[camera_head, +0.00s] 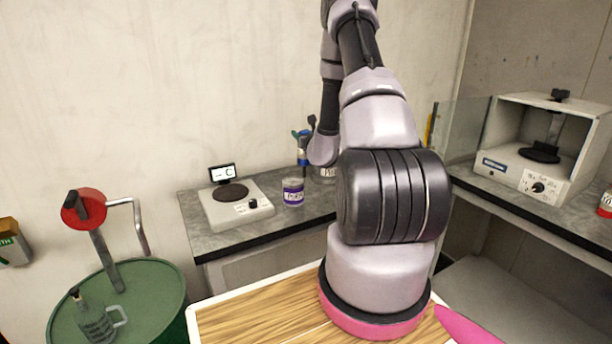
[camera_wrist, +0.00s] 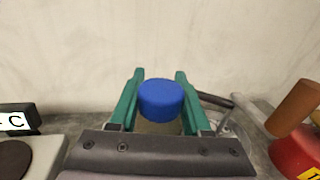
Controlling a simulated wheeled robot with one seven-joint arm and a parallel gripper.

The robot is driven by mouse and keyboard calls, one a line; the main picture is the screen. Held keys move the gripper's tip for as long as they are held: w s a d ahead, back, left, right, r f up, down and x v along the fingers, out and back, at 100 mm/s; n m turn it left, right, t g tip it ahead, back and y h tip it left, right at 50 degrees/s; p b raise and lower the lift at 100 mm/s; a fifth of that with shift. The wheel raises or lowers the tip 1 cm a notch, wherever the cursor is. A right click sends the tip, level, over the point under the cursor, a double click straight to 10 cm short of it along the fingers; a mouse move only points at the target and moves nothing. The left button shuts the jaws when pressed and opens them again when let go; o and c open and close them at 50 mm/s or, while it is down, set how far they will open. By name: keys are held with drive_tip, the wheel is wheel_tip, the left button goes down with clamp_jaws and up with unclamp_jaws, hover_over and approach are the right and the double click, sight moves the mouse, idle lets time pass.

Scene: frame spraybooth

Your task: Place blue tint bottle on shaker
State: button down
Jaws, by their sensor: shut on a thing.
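In the wrist view the green fingers of my gripper (camera_wrist: 160,74) are closed around a bottle with a round blue cap (camera_wrist: 160,98). The cap faces up between the fingers; most of the body below is hidden. In the head view my arm blocks much of the gripper; small teal and blue shapes show left of the arm, too small to make out well. The shaker (camera_head: 510,178), a white open-fronted box with a dial, stands on the right bench. Inside are a black round platform (camera_head: 540,153) and a black clamp above it. My gripper is well left of it.
A scale (camera_head: 240,212) with a display sits on the left bench, with a purple-labelled jar (camera_head: 292,192) beside it. A clear panel (camera_head: 460,142) stands left of the shaker. A red can (camera_head: 605,205) is at the right edge. A green drum (camera_head: 150,290) stands lower left.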

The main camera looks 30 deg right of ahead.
sight(302, 158)
wheel_tip(302, 158, down, 9)
drive_tip(key=shift+f, duration=0.15)
drive_tip(key=shift+f, duration=0.1)
idle(0.3)
drive_tip(key=shift+c, duration=1.8)
unclamp_jaws()
